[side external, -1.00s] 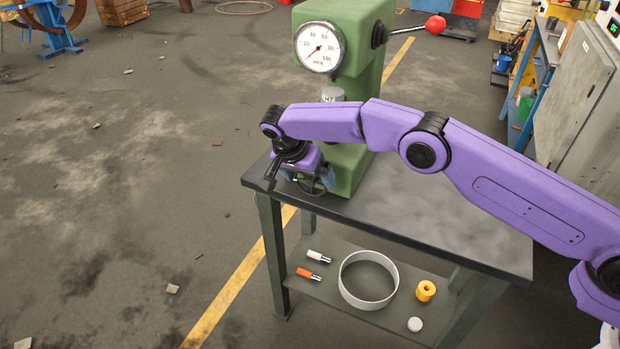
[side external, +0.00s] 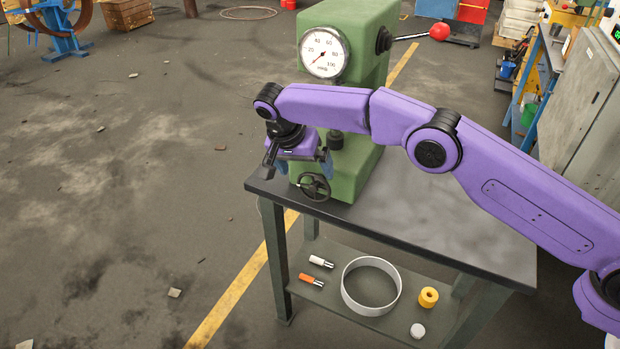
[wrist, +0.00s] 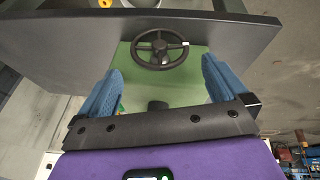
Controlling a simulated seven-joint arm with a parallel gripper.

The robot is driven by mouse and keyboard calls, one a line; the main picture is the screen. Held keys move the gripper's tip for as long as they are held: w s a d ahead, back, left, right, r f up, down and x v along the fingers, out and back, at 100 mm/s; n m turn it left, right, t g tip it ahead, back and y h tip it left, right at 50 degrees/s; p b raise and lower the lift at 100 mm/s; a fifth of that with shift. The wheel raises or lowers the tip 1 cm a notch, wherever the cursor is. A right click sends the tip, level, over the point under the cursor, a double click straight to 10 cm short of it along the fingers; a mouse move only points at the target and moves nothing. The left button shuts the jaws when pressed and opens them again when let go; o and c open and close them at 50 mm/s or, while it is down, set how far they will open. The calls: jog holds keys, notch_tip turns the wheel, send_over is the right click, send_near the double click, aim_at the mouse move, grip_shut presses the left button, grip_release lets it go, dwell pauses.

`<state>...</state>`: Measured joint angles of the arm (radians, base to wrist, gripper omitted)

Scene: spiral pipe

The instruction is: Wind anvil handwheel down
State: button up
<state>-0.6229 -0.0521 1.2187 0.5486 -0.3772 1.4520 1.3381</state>
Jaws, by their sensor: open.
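The anvil handwheel (side external: 314,187) is a small black spoked wheel low on the front of the green hardness tester (side external: 357,168). In the wrist view the handwheel (wrist: 160,48) lies ahead of and between the blue fingers. My gripper (side external: 303,170) is open and empty, just above the wheel and apart from it. In the wrist view my gripper (wrist: 162,72) has its fingers spread wide on either side of the green body. A black anvil part (side external: 335,140) shows behind the gripper; my arm hides what lies above it.
The tester stands on a dark bench top (side external: 440,230), clear to the right. The shelf below holds a grey ring (side external: 345,300), a yellow spool (side external: 428,297), a white puck (side external: 417,330) and two small tools (side external: 311,279). A red-knobbed lever (side external: 438,32) sticks out above.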

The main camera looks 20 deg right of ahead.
jog(key=s+d+r+n+y, duration=0.1)
jog(key=d+r+n+y, duration=0.15)
jog(key=n, duration=1.15)
jog(key=s+d+r+n+y, duration=0.2)
jog(key=r+n+y, duration=0.15)
jog(key=n, duration=1.65)
send_near(308, 198)
jog(key=x, duration=0.5)
jog(key=shift+w+d+f, duration=0.1)
jog(key=shift+d+f, duration=0.1)
jog(key=shift+f, duration=0.2)
jog(key=c, duration=0.7)
